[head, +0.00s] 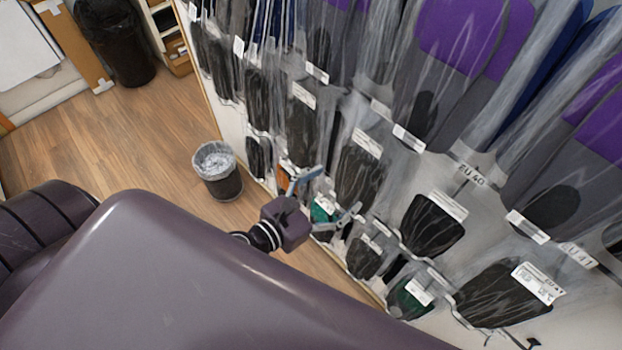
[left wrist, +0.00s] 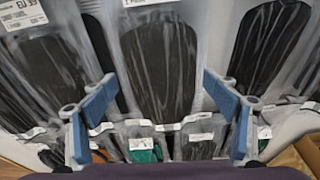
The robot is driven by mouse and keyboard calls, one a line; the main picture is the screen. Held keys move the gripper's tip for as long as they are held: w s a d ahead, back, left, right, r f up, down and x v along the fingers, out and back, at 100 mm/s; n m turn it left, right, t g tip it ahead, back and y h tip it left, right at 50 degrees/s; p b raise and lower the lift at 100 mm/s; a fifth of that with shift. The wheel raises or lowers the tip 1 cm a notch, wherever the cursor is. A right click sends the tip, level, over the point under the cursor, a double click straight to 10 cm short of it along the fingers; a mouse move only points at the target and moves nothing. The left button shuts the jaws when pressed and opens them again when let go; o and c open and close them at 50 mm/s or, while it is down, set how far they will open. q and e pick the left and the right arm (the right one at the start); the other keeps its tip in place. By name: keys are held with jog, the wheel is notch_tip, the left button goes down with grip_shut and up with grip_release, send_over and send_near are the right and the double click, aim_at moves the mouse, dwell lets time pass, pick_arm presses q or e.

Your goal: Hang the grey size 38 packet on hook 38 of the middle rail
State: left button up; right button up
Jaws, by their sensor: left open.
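My left gripper (head: 326,196) is open in front of the hanging wall of packets, near its lower rows. In the left wrist view its two blue fingers (left wrist: 157,88) stand wide apart, with nothing held between them. A dark grey packet (left wrist: 158,70) hangs behind the gap between the fingers; its size cannot be read. In the head view a dark grey packet (head: 358,178) hangs just right of the fingers. I cannot tell which packet is size 38, and no 38 mark on a hook is legible. My right gripper is not in view.
A label reading EU 40 (head: 470,175) and one reading EU 41 (head: 578,255) mark the wall. Purple packets (head: 475,35) hang above. Green packets (head: 408,300) hang low. A lined bin (head: 218,172) stands on the wood floor beside the wall.

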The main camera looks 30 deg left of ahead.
pick_arm(q)
jog(key=v, duration=0.9)
jog(key=shift+f, duration=0.1)
jog(key=s+a+f+n+g+y+b, duration=0.15)
jog(key=a+f+n, duration=0.35)
jog(key=f, duration=0.7)
jog(key=s+a+f+n+g+y+b, duration=0.1)
jog(key=s+a+f+n+g+y, duration=0.2)
jog(key=f+n, duration=0.75)
jog(key=s+a+f+n+g+y+b, duration=0.1)
jog(key=s+a+f+n+g+b, duration=0.25)
jog(key=f, duration=1.15)
jog(key=s+d+f+n+g, duration=0.2)
jog(key=s+f+n, duration=0.7)
jog(key=f, duration=0.1)
jog(key=s+d+f+n+g+b, duration=0.1)
jog(key=s+d+f+n+g, duration=0.2)
jog(key=s+f+n, duration=0.6)
jog(key=shift+s+f+n, duration=0.35)
jog(key=shift+f+n, duration=0.25)
jog(key=shift+d, duration=0.1)
